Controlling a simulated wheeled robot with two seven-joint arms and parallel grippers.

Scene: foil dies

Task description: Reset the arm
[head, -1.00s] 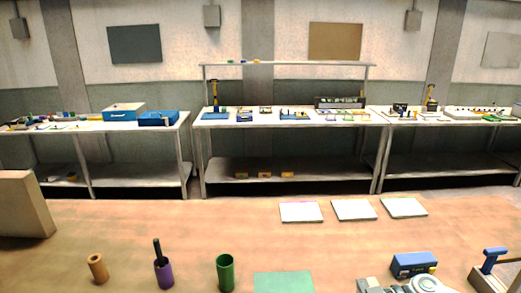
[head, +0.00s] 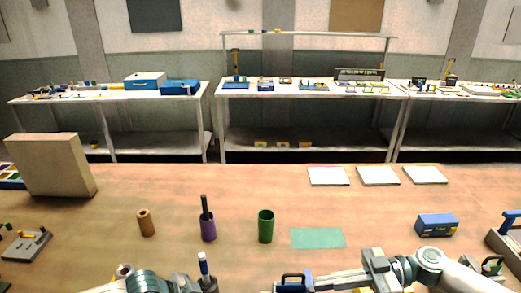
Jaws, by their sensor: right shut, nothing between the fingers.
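My right gripper (head: 312,281) comes in from the right, low over the front of the table. Its fingers are shut and point left, with nothing visible between them. A blue handle (head: 292,277) shows by the fingertips at the bottom edge; I cannot tell whether they touch. The green mat (head: 318,238) lies flat just beyond the right gripper. Part of my left arm shows at the bottom left, but its fingers are out of frame.
On the wooden table (head: 180,185) stand a brown cylinder (head: 146,223), a purple holder (head: 208,228) with a dark stick, a green cup (head: 265,227) and a blue box (head: 436,225). White pads (head: 328,176) lie at the back right. A tan block (head: 52,165) stands left. The middle back is clear.

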